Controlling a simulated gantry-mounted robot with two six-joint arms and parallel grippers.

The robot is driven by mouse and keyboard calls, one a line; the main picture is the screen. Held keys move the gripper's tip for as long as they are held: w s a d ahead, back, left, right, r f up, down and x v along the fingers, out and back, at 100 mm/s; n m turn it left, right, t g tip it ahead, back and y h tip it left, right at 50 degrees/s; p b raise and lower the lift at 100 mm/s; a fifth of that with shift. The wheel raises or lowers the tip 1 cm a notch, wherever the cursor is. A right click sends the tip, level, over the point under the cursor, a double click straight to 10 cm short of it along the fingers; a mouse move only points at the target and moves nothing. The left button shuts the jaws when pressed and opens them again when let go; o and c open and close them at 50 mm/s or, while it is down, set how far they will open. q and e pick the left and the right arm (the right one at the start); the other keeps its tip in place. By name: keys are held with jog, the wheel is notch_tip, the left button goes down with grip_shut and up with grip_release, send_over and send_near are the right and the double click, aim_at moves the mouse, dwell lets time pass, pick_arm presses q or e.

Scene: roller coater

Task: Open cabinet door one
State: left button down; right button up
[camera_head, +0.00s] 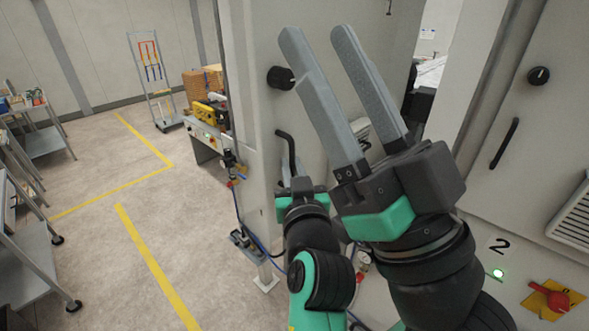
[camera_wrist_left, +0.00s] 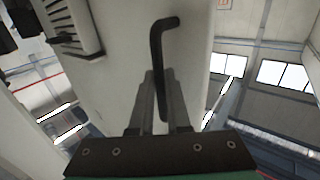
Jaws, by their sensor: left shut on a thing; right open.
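A pale grey cabinet door (camera_head: 262,110) carries a black round knob (camera_head: 281,78) and a black bar handle (camera_head: 287,148). My left gripper (camera_head: 292,182) is low in front of this door, shut on the handle's lower part. In the left wrist view the handle (camera_wrist_left: 157,55) runs down between the two fingers of my left gripper (camera_wrist_left: 160,78), and its bent upper end sticks out above them. My right gripper (camera_head: 316,34) is large in the foreground, open and empty, fingers pointing up. It hides part of the door. I cannot tell how far the door stands open.
At right is a cabinet front marked 2 (camera_head: 499,246), with its own handle (camera_head: 505,143), knob (camera_head: 538,76) and red switch (camera_head: 553,297). A bench with yellow equipment (camera_head: 209,112) stands behind left. Grey carts (camera_head: 42,140) line the left edge. The floor between is clear.

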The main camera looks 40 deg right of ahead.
pick_arm(q)
jog(key=shift+d+f, duration=0.15)
jog(key=c, duration=0.9)
grip_release()
jog(key=b+v, duration=0.1)
jog(key=v, duration=0.5)
jog(key=p+v, duration=0.4)
jog(key=v, duration=0.1)
jog(key=shift+s+p, duration=0.3)
jog(key=shift+p, duration=0.1)
